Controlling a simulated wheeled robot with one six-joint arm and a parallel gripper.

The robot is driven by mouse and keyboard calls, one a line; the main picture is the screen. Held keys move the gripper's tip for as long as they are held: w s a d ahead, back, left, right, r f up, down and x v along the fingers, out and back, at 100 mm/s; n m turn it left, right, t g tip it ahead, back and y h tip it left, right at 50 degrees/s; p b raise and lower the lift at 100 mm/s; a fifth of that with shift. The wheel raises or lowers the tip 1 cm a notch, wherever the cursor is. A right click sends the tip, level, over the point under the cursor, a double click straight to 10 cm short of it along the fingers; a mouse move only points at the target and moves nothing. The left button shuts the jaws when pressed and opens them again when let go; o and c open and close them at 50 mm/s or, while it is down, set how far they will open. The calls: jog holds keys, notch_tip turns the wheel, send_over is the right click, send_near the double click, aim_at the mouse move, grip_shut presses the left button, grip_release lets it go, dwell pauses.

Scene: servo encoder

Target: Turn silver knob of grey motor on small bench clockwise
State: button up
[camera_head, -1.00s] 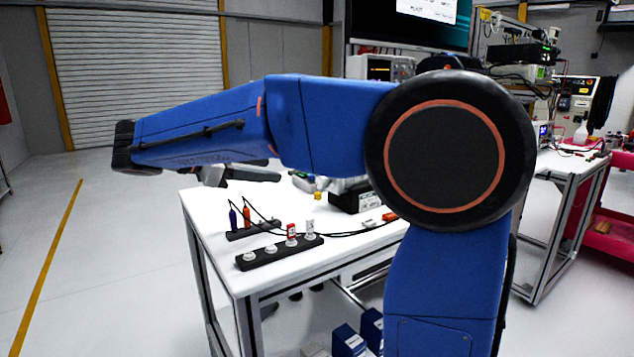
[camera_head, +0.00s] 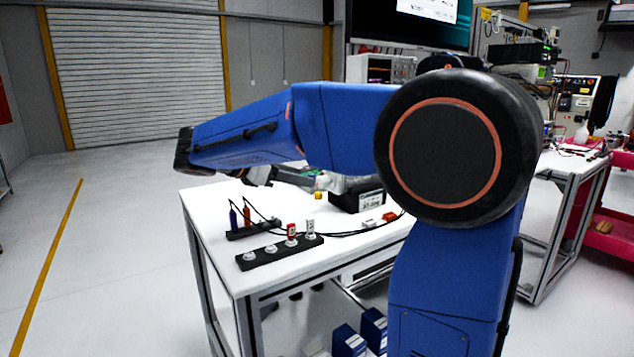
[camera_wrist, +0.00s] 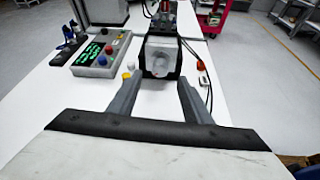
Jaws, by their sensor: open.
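My gripper (camera_wrist: 158,82) is open and empty. Its two fingers point toward the motor, one to each side of the knob's line, apparently short of it. In the head view the gripper (camera_head: 300,176) is partly hidden behind my forearm.
A grey control box (camera_wrist: 101,54) with a green display and coloured buttons stands left of the motor. Cables and a small red connector (camera_head: 389,216) lie right of the motor.

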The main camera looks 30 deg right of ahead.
aim_at(319, 181)
jog(key=shift+x, duration=3.55)
jog(key=c, duration=1.1)
